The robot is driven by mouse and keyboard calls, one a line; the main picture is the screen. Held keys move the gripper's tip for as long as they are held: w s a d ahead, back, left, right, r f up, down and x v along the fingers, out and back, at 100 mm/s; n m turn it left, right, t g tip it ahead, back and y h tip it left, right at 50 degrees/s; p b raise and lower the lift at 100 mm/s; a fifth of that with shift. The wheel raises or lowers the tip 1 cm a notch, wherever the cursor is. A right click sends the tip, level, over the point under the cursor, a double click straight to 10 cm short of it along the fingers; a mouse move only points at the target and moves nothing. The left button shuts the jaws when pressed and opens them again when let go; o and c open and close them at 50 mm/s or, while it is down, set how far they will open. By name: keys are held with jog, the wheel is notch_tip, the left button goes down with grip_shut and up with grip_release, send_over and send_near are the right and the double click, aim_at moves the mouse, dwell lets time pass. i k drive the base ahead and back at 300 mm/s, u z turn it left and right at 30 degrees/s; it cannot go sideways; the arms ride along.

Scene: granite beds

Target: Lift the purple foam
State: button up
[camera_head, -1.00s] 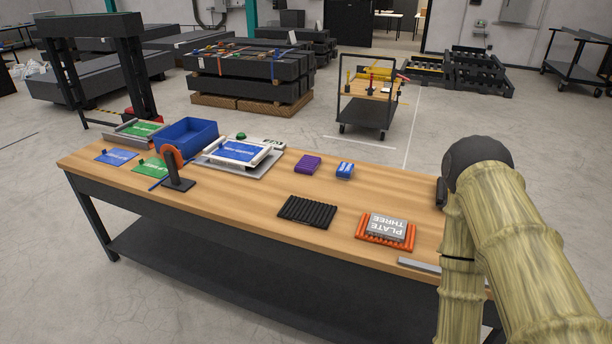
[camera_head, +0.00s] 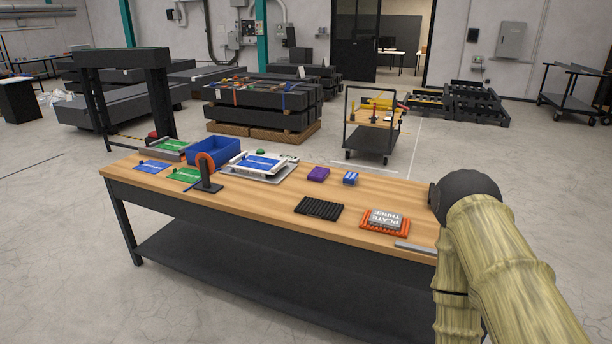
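The purple foam (camera_head: 318,174) is a small purple block lying on the wooden workbench (camera_head: 270,205), towards its back edge and right of the middle. A small blue and white block (camera_head: 350,178) lies just right of it, with a narrow gap between them.
A black ribbed mat (camera_head: 318,208) and a grey "PLATE THREE" block on an orange ribbed tray (camera_head: 370,230) lie in front of the foam. A white-framed blue fixture (camera_head: 258,166), a blue bin (camera_head: 214,150) and an orange ring on a black stand (camera_head: 206,172) stand to the left.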

aim_at(319, 174)
jog(key=u, duration=0.6)
jog(key=i, duration=0.65)
jog(key=u, duration=0.5)
jog(key=i, duration=0.7)
jog(key=z, duration=0.15)
